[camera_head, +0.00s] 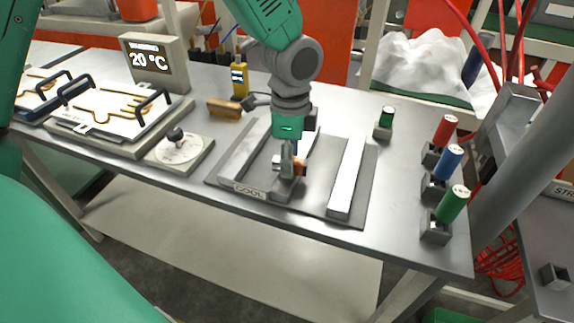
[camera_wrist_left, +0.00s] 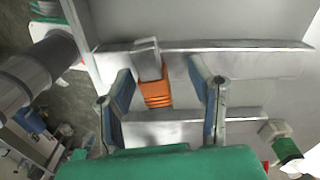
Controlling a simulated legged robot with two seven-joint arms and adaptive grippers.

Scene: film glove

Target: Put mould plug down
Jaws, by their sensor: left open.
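The mould plug appears to be the orange ribbed piece with a grey metal end (camera_wrist_left: 155,95), seen between my left gripper's fingers in the left wrist view. My right gripper is not in view.
Left of the fixture are a round dial plate with a black knob (camera_head: 177,142), a press with a glove outline (camera_head: 120,108) and a 20 °C display (camera_head: 152,62). Red (camera_head: 446,129), blue (camera_head: 447,161) and green (camera_head: 453,203) cylinders stand at the right edge.

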